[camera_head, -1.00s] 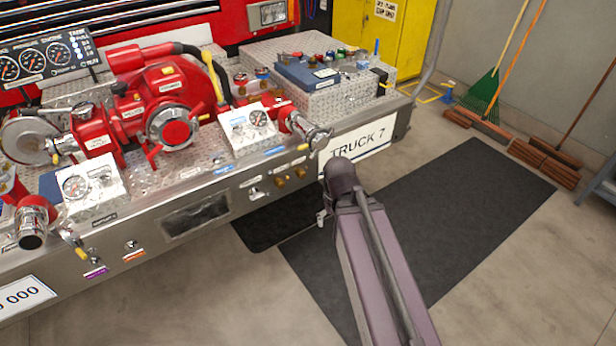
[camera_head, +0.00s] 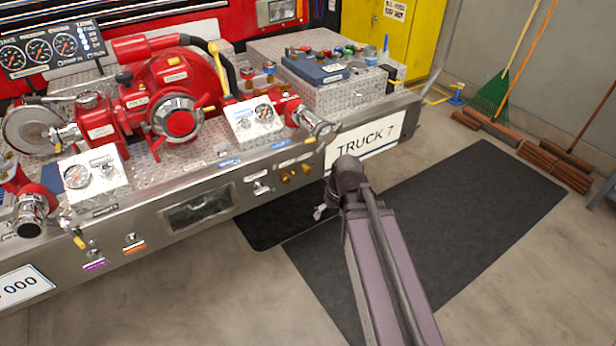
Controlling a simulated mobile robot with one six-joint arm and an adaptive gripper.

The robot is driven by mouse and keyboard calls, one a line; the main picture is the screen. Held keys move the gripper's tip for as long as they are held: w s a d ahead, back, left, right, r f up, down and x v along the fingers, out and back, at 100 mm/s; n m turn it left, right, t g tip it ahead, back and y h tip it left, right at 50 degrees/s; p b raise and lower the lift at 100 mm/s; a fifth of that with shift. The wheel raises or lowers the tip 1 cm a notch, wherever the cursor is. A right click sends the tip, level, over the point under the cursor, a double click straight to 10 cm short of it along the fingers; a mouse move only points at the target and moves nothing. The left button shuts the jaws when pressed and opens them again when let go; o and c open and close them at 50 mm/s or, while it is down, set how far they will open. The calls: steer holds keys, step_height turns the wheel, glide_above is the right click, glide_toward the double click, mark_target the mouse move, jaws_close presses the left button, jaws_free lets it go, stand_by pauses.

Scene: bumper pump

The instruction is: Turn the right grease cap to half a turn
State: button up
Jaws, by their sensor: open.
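Two small brass caps sit side by side on the front face of the steel bumper, left of the TRUCK 7 plate. The right grease cap (camera_head: 305,168) is nearer the plate, and the left cap (camera_head: 283,176) is beside it. How far either is turned is too small to tell. My gripper (camera_head: 319,213) shows small, below and slightly right of the right cap, over the dark mat. It is open and looks apart from both caps. My wrist and arm hide part of it.
The TRUCK 7 plate (camera_head: 365,142) is just right of the caps. A red outlet with a chrome end (camera_head: 314,122) juts out above them. A chrome fitting (camera_head: 261,188) is to their left. The dark floor mat (camera_head: 470,200) in front is clear.

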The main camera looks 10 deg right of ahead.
steer(key=w+a+f+n+t+y+b, duration=0.3)
steer(key=w+f+y+b, duration=0.1)
steer(key=w+f+b, duration=0.6)
steer(key=n+t+y+b, duration=0.2)
steer(key=t+b, duration=1)
steer(key=b, duration=1.9)
glide_toward(309, 172)
steer(key=v, duration=0.2)
steer(key=shift+s+d+p, duration=0.1)
steer(key=shift+p, duration=0.2)
steer(key=x, duration=1.3)
steer(key=shift+w, duration=0.35)
steer(key=c, duration=1.1)
